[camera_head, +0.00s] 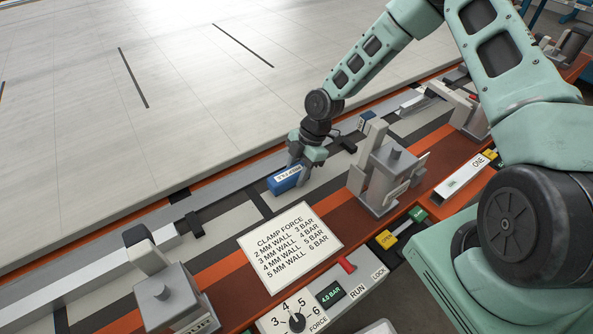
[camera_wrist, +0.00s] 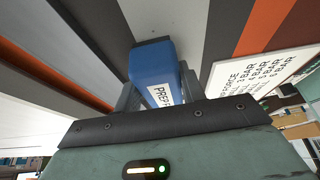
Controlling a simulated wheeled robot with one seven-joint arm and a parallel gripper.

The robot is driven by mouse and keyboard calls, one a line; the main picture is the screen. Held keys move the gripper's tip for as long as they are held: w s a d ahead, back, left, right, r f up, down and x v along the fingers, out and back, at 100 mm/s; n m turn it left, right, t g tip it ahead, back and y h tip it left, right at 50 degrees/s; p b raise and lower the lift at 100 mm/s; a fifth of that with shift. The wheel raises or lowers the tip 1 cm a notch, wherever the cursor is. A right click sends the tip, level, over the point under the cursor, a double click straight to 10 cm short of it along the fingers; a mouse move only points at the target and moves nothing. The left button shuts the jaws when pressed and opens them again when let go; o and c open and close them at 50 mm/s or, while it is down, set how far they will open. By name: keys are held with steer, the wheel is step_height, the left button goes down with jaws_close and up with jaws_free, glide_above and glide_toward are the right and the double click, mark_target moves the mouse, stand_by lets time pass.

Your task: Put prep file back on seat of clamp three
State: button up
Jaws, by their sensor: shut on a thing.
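The prep file (camera_head: 284,181) is a blue block with a white label, partly readable as PREP in the wrist view (camera_wrist: 152,62). My gripper (camera_head: 301,166) is shut on it, with a grey finger on each side in the wrist view (camera_wrist: 157,95). The file is over the pale and dark striped bed, left of the middle clamp (camera_head: 385,180). I cannot tell whether it touches the bed. Another clamp (camera_head: 172,300) stands at the lower left and one (camera_head: 470,112) at the upper right.
A white clamp force card (camera_head: 290,242) lies between the lower left and middle clamps. A control panel (camera_head: 325,300) with a dial, a display reading 4.0 BAR and a red lever is at the front. A long metal rail (camera_head: 85,278) runs behind the clamps.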

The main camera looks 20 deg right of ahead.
steer(key=shift+f, duration=0.15)
steer(key=o, duration=1.3)
steer(key=shift+r, duration=0.25)
steer(key=s+b+v, duration=0.1)
steer(key=b+v, duration=0.1)
steer(key=v, duration=0.9)
steer(key=s+a+r+m+g+h, duration=0.1)
steer(key=s+a+r+m+h, duration=0.25)
steer(key=s+a+r, duration=0.55)
steer(key=s+a+r+m, duration=0.1)
steer(key=s+r+m, duration=0.1)
steer(key=s, duration=0.4)
steer(key=s+a+r+m+t, duration=0.1)
steer(key=s+r+m, duration=0.1)
steer(key=s+m, duration=0.2)
steer(key=s+a+r+m, duration=0.2)
steer(key=s+m, duration=0.1)
steer(key=s, duration=0.5)
steer(key=shift+s+t, duration=0.15)
steer(key=shift+t, duration=0.25)
